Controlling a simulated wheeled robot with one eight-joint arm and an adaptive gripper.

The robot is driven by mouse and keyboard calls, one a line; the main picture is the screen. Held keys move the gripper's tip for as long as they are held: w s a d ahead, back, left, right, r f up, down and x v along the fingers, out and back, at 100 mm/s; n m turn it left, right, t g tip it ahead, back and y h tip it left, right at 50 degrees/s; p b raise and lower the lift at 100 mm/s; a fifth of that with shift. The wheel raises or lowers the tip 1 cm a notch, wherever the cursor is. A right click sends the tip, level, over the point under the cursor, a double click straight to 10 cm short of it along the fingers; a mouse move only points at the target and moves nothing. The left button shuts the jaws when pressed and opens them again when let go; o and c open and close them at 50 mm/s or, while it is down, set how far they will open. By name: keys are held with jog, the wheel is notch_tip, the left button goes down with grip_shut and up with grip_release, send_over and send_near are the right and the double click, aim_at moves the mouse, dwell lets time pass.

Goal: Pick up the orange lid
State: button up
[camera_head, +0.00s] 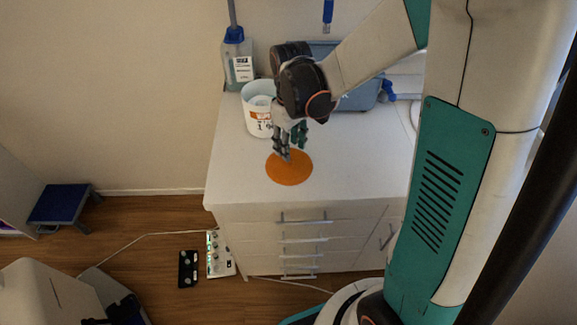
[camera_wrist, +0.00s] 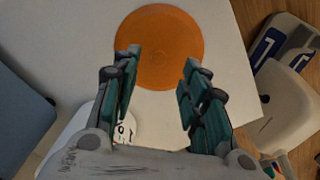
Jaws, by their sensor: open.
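The orange lid (camera_head: 290,168) is a flat round disc lying on the white cabinet top near its front edge. In the wrist view the lid (camera_wrist: 160,45) shows at the top centre, just beyond my fingertips. My gripper (camera_head: 288,157) hangs over the lid's back part in the head view, pointing down. In the wrist view my gripper (camera_wrist: 158,72) has its two teal-padded fingers spread apart, with nothing between them but the lid's near part and white top below. Whether the fingertips touch the lid is unclear.
A white tub (camera_head: 257,112) with an orange label stands just behind my gripper. A clear blue-capped container (camera_head: 238,62) and a grey-blue bin (camera_head: 357,92) stand at the back. The cabinet top (camera_head: 238,170) is clear left of the lid. Drawers (camera_head: 303,240) face front.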

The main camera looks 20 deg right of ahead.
aim_at(295, 172)
jog(key=f+b, duration=0.1)
jog(key=f, duration=0.1)
jog(key=f+b, duration=0.1)
jog(key=f, duration=0.2)
jog(key=shift+w+a+f+b, duration=0.1)
jog(key=shift+w+f+b, duration=0.1)
jog(key=shift+f+b, duration=0.15)
grip_shut()
